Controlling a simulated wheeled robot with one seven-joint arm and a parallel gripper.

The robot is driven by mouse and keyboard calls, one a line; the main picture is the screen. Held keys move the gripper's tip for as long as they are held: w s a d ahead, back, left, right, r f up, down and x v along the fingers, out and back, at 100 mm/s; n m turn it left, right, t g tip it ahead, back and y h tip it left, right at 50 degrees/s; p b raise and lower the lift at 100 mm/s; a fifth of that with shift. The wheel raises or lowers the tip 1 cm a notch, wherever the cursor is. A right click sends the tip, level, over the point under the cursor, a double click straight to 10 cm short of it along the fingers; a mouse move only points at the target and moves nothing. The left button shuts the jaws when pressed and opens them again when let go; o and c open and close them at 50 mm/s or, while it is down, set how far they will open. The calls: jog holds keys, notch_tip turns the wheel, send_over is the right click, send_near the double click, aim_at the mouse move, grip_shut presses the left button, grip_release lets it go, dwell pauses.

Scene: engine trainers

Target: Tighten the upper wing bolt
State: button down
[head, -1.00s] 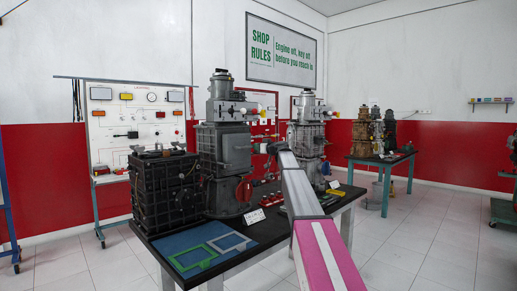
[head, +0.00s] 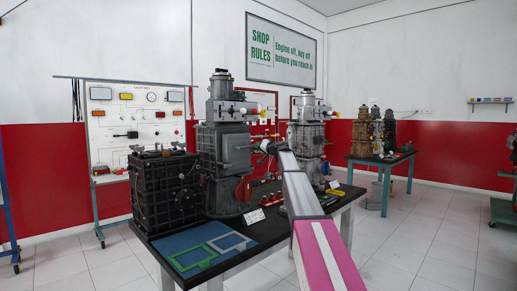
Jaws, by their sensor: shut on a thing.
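The tall grey engine trainer (head: 222,135) stands on the bench, with a square side cover (head: 237,151) facing right. My gripper (head: 257,147) is at the right side of this cover, at about its mid height. It is small in the view, and its fingers are shut at the place of the upper wing bolt. The bolt itself is hidden by my fingers and wrist, so its turn angle cannot be seen.
The bench (head: 160,243) also carries a black engine block (head: 166,187) at left, a blue mat (head: 190,256) with green and grey frames, and a white card (head: 254,218). A second engine (head: 307,135) stands behind my arm. Open floor lies at right.

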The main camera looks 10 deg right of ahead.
jog(key=m, duration=0.5)
jog(key=shift+m, duration=0.3)
jog(key=m, duration=0.5)
jog(key=shift+d+f, duration=0.1)
jog(key=shift+f, duration=0.05)
jog(key=c, duration=1.1)
grip_release()
jog(key=v, duration=1)
jog(key=shift+s+d, duration=0.2)
jog(key=shift+s, duration=0.05)
jog(key=shift+s, duration=0.1)
